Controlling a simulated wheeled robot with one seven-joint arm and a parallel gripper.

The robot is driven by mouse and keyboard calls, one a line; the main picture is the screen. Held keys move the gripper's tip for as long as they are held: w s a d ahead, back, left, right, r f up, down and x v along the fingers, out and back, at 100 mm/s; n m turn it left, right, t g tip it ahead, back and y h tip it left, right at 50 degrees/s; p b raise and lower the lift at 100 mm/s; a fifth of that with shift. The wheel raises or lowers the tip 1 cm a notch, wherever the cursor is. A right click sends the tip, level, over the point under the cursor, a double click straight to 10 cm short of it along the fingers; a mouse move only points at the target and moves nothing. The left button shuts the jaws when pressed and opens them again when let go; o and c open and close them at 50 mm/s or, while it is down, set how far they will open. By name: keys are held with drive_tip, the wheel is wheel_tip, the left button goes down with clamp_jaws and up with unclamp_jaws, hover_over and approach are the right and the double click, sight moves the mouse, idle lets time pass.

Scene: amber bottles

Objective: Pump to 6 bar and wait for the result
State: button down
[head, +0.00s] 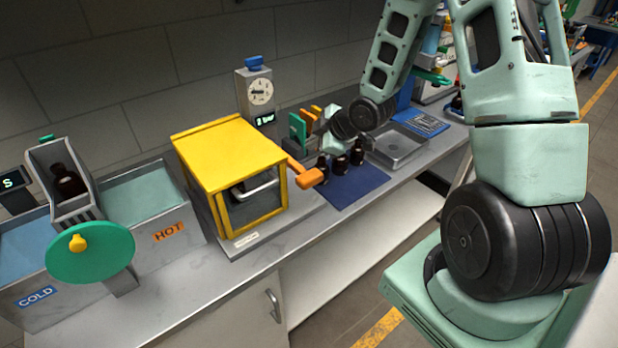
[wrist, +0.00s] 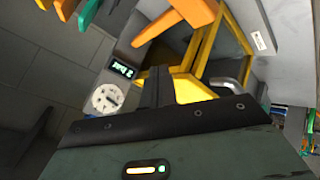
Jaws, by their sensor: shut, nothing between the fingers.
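The yellow box (head: 228,165) stands on the bench with a dark window and a metal bar handle. An orange lever (head: 305,174) sticks out from its right side; it also shows at the top of the wrist view (wrist: 178,18). Behind the box is a grey post with a round gauge (head: 260,91) and a small green-lit display (head: 265,119). In the wrist view the display (wrist: 122,70) reads some bar value; I cannot read the digit surely. My gripper (wrist: 159,76) is shut and empty, apart from the lever. In the head view my wrist partly hides it.
Several amber bottles (head: 340,163) stand on a blue mat (head: 352,188). Another bottle (head: 67,181) sits in a grey holder above the hot and cold baths (head: 190,228). Green, yellow and orange pieces (head: 298,130) stand behind the mat. A metal tray (head: 398,148) lies right.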

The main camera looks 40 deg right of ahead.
sight(313, 176)
wheel_tip(313, 176, down, 7)
drive_tip(key=b, duration=0.5)
drive_tip(key=shift+f+b, duration=0.2)
drive_tip(key=shift+b, duration=0.15)
drive_tip(key=shift+f, duration=0.1)
idle(1.4)
drive_tip(key=shift+f+b, duration=0.3)
drive_tip(key=shift+b, duration=0.15)
